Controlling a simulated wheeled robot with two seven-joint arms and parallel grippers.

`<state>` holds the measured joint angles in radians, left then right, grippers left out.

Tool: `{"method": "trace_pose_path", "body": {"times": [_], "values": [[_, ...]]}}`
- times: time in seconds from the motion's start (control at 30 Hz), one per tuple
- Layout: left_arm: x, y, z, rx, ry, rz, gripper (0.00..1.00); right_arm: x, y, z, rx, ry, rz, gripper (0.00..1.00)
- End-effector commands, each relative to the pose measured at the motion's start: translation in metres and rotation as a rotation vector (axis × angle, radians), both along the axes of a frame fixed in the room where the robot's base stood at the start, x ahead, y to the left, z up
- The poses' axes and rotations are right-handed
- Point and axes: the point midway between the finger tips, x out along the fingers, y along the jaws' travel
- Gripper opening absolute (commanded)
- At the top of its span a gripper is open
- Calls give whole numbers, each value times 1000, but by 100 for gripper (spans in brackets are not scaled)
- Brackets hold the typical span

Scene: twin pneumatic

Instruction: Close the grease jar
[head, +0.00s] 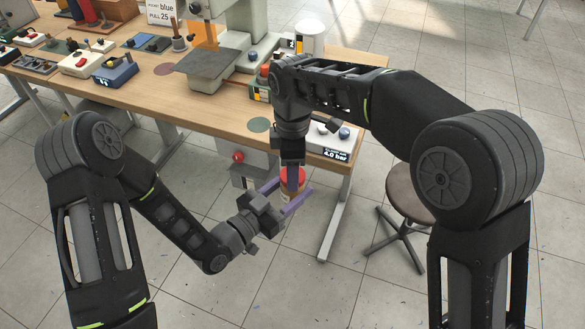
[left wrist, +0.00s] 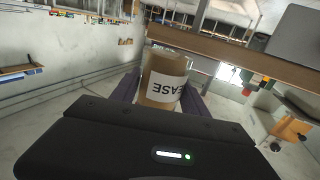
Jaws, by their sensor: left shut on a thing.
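My left gripper (head: 284,195), with purple fingers, is shut on the grease jar (head: 290,196) and holds it in the air in front of the bench. In the left wrist view the jar (left wrist: 163,82) is amber-brown with a white label whose letters "EASE" appear upside down, between the two fingers. A red lid (head: 300,174) shows at the top of the jar in the head view. My right gripper (head: 292,178) points down from above at the lid, its finger overlapping it. Whether its fingers grip the lid, and how the lid is seated, I cannot tell.
The wooden bench (head: 215,112) stands behind, carrying a press (head: 208,65), a valve box marked 4.0 bar (head: 335,140) and several devices. A red knob (head: 238,156) sits on a grey box below the bench edge. A round stool (head: 408,190) stands right.

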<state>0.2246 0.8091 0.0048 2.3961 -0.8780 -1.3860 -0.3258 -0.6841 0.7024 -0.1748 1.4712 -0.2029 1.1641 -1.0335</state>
Motion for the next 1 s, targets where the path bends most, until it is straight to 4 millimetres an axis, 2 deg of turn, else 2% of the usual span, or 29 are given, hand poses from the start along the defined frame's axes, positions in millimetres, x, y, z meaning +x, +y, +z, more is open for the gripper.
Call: {"method": "trace_pose_path", "body": {"times": [0.13, 0.27, 0.37, 0.47, 0.8, 0.87, 1.0], "values": [[-1, -1, 0, -1, -1, -2, 0, 1, 0, 1, 0, -3, -1, 3], [-1, -1, 0, -1, -1, -3, 0, 1, 0, 1, 0, -4, -27, 3], [-1, -1, 0, -1, -1, -3, 0, 2, 0, 1, 1, -5, -133, 3], [-1, -1, 0, -1, 0, -3, 0, 2, 0, 1, 1, -6, -331, 3], [-1, -1, 0, -1, 0, -3, 0, 2, -1, 0, 3, -4, -1231, 3], [-1, -1, 0, -1, 0, -3, 0, 2, -1, 0, 3, -4, -1338, 3], [-1, -1, 0, -1, 0, -4, 0, 2, -1, 0, 3, -3, -1322, 3]]}}
